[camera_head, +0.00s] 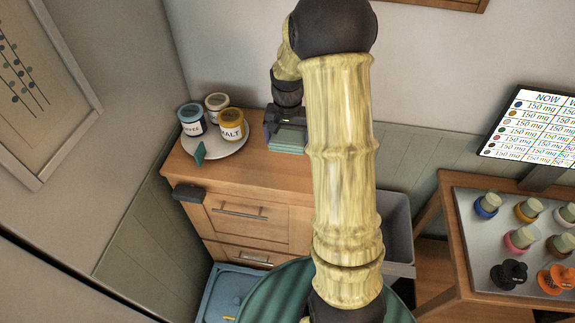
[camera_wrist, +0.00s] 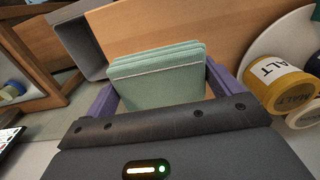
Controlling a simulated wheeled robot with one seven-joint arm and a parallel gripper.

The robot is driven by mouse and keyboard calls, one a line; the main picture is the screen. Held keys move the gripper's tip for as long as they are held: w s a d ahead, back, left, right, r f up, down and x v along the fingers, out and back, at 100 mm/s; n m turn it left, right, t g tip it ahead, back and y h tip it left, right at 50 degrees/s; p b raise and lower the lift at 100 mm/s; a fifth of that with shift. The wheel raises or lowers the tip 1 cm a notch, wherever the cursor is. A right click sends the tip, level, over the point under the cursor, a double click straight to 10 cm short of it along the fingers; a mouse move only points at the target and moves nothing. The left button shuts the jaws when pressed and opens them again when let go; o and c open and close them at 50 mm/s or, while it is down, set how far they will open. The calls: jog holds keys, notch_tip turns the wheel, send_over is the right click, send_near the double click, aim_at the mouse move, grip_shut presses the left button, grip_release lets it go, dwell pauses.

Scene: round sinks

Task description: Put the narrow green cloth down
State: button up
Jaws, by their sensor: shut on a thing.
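The narrow green cloth (camera_head: 287,141) is a pale green folded stack with a light line across it. In the wrist view the cloth (camera_wrist: 158,76) sits between the two purple fingers of my gripper (camera_wrist: 160,92). My gripper (camera_head: 285,117) is shut on it, over the right back part of the wooden cabinet top (camera_head: 245,160). I cannot tell whether the cloth's underside touches the wood. My arm hides the area right of the cloth in the head view.
A round plate (camera_head: 215,146) with several jars, one labelled MALT (camera_head: 231,124), stands left of the cloth. A small teal piece (camera_head: 200,153) is near the cabinet's front edge. A grey bin (camera_head: 399,225) stands right of the cabinet. Bare wood lies in front of the cloth.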

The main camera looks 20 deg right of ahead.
jog(key=p, duration=0.2)
send_over(288, 169)
jog(key=shift+w+f, duration=0.2)
jog(key=shift+f, duration=2.6)
notch_tip(288, 169, down, 3)
jog(key=shift+f+p, duration=0.15)
jog(key=shift+p, duration=0.4)
jog(key=shift+f, duration=0.45)
jog(key=shift+f, duration=0.1)
jog(key=shift+f, duration=0.1)
jog(key=o, duration=0.7)
jog(key=shift+s+f, duration=0.15)
jog(key=shift+o, duration=0.2)
